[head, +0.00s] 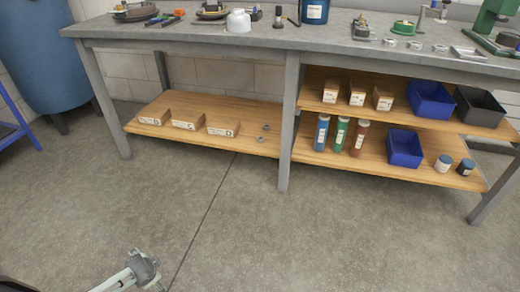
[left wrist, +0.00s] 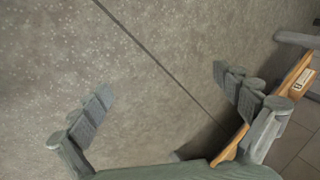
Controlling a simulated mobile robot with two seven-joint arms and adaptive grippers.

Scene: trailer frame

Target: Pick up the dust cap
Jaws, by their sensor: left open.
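I cannot pick out the dust cap with certainty. Two small grey pieces (head: 265,127) lie at the right end of the low left wooden shelf, too small to identify. My left arm's end (head: 143,268) shows at the bottom of the head view, low over the floor and well in front of the bench. In the left wrist view my left gripper (left wrist: 162,82) is open with its fingers spread wide and nothing between them but floor behind. My right gripper is not in view.
A grey-topped workbench (head: 250,42) crosses the view, with tools and a white jar (head: 238,20) on top. The low left shelf (head: 180,105) holds cardboard boxes (head: 187,119). Right shelves hold bottles and blue bins (head: 405,148). A metal leg (head: 286,125) divides them. The floor in front is clear.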

